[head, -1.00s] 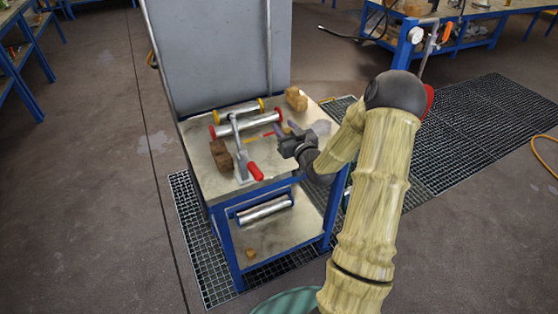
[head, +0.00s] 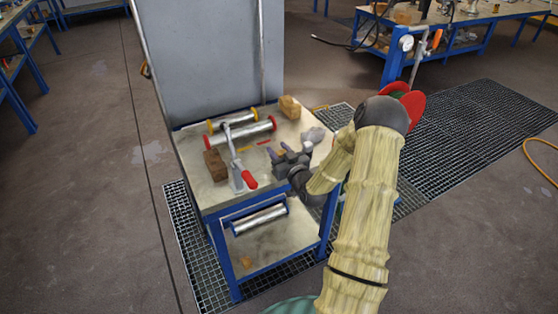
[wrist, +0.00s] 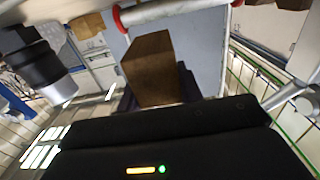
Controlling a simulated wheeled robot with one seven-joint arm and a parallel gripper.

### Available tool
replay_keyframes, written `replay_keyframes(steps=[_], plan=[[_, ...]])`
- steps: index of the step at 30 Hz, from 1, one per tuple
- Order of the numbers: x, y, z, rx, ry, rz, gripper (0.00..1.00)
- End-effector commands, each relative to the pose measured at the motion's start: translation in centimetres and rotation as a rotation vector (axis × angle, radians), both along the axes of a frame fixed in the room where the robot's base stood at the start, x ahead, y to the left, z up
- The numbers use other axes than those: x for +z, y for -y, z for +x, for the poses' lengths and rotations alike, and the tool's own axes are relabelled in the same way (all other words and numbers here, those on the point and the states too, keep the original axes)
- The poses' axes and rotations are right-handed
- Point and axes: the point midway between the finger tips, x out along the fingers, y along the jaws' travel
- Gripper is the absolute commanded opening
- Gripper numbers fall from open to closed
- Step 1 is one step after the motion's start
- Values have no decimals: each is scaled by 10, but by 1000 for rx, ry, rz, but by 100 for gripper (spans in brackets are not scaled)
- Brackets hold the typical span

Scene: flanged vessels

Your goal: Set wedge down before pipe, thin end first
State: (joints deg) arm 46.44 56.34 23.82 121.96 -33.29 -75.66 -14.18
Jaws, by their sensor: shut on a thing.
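A brown wooden wedge (wrist: 152,68) stands between my gripper's dark fingers in the wrist view. My gripper (head: 283,154) is shut on it, over the right part of the tabletop; the wedge is not clear in the head view. The pipe with red end flanges (head: 240,133) lies across the table, behind and left of my gripper. It crosses the top of the wrist view (wrist: 170,10), beyond the wedge and apart from it in the picture. I cannot tell whether the wedge touches the table.
A yellow-ended pipe (head: 230,119) lies behind. A lever with a red handle (head: 249,179) stands left of my gripper. Wooden blocks sit at left (head: 215,166) and back right (head: 289,106). A grey lump (head: 313,135) lies at right. A grey panel (head: 208,60) rises behind.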

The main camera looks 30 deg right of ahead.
Motion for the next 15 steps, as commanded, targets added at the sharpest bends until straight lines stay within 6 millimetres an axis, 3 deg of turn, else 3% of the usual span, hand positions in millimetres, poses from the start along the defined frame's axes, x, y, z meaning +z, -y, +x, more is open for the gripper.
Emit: replay_keyframes(steps=[6,15], plan=[[-4,0,0,0,-1,1,13],[-40,-2,0,2,-1,1,13]])
